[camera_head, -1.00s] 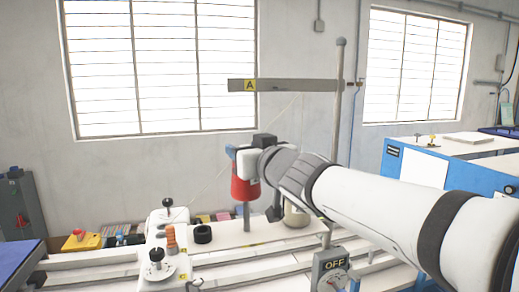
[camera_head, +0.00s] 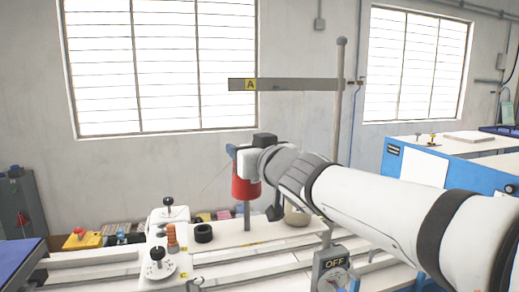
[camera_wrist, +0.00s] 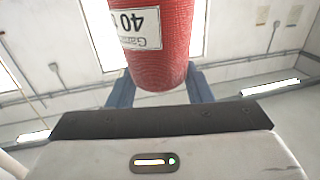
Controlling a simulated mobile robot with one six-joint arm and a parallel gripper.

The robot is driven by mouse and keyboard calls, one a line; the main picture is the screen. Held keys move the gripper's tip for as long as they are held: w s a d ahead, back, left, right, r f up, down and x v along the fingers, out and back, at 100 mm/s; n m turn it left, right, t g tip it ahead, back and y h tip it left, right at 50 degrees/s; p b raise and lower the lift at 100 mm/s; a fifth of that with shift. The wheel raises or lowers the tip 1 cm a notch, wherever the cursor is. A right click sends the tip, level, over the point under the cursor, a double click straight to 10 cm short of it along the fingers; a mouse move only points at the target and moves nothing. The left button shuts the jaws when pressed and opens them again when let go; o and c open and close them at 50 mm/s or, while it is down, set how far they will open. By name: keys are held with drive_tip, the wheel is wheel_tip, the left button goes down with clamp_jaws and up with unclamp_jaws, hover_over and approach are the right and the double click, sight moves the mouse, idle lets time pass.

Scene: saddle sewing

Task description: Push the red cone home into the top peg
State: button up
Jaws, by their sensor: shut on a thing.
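The red cone (camera_head: 245,186) hangs upright below my gripper (camera_head: 240,153) at the centre of the head view. A thin grey peg (camera_head: 247,217) shows directly under the cone, in line with it. I cannot tell how far the peg reaches inside the cone. In the wrist view, the red cone (camera_wrist: 162,45) with a white label stands between the two blue fingers of my gripper (camera_wrist: 160,88). My gripper is shut on the cone; the fingertips are partly hidden behind it.
A cream cone (camera_head: 296,214) stands to the right, partly behind my arm. A grey bar marked A (camera_head: 285,85) crosses above, on a tall post (camera_head: 338,120). A black ring (camera_head: 203,233) and an orange spool (camera_head: 172,238) are at left. A switch box marked OFF (camera_head: 331,268) is in front.

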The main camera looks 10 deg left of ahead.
sight(253, 191)
drive_tip(key=shift+f+b, duration=3.8)
drive_tip(key=shift+f, duration=0.5)
drive_tip(key=shift+r, duration=0.1)
drive_tip(key=o, duration=1.4)
drive_tip(key=shift+s+d, duration=0.1)
drive_tip(key=p+v, duration=0.1)
drive_tip(key=v, duration=0.5)
drive_tip(key=shift+s+d, duration=0.5)
drive_tip(key=shift+s, duration=0.05)
